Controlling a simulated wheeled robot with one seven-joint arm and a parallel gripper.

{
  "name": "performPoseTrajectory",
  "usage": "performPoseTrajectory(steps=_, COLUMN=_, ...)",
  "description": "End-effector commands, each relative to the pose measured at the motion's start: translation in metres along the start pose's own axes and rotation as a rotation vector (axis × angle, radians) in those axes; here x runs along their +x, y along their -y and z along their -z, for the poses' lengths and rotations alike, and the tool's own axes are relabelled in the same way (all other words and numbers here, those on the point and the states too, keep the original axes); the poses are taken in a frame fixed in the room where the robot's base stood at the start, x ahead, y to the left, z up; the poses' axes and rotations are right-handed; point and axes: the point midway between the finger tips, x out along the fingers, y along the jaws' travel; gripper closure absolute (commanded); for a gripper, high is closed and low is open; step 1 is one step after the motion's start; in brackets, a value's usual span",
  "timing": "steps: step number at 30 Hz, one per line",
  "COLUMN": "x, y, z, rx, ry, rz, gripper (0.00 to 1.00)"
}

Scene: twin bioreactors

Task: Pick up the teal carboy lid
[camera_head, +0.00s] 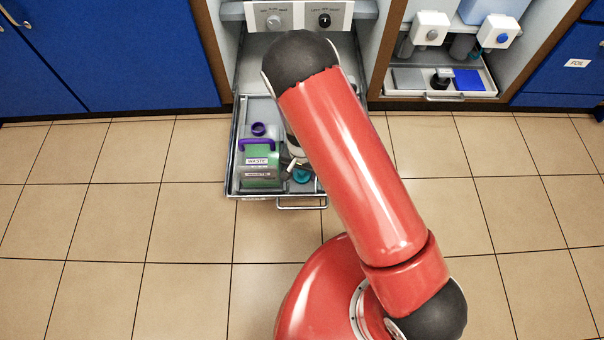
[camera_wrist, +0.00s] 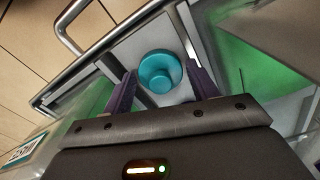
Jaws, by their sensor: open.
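The teal carboy lid (camera_head: 302,175) lies in the pulled-out drawer tray (camera_head: 233,170), near its front edge. In the wrist view the round teal lid (camera_wrist: 160,71) shows from above, between and slightly beyond the fingertips. My gripper (camera_wrist: 158,80) is open, with one purple-grey finger on each side of the lid; I cannot tell whether they touch it. In the head view my gripper (camera_head: 296,165) is small and partly hidden by my red arm, just above the lid. A green carboy with a purple handle and WASTE label (camera_head: 260,172) stands left of it.
A purple ring-shaped cap (camera_head: 258,129) lies behind the green carboy. The tray's front handle (camera_head: 302,207) sticks out toward me. A second tray (camera_head: 425,80) with a blue pad stands in the right bay. Blue cabinets (camera_head: 110,60) flank the bays; the tiled floor is clear.

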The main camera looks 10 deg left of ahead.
Motion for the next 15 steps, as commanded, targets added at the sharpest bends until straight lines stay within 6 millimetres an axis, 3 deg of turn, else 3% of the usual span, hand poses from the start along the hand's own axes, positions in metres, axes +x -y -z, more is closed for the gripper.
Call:
performPoseTrajectory(steps=8, x=0.0029, y=0.0000, z=0.0001, rx=-0.001, ry=-0.001, rz=0.000, gripper=0.41)
performPoseTrajectory(steps=15, x=0.0028, y=0.0000, z=0.0001, rx=-0.001, ry=-0.001, rz=0.000, gripper=0.73)
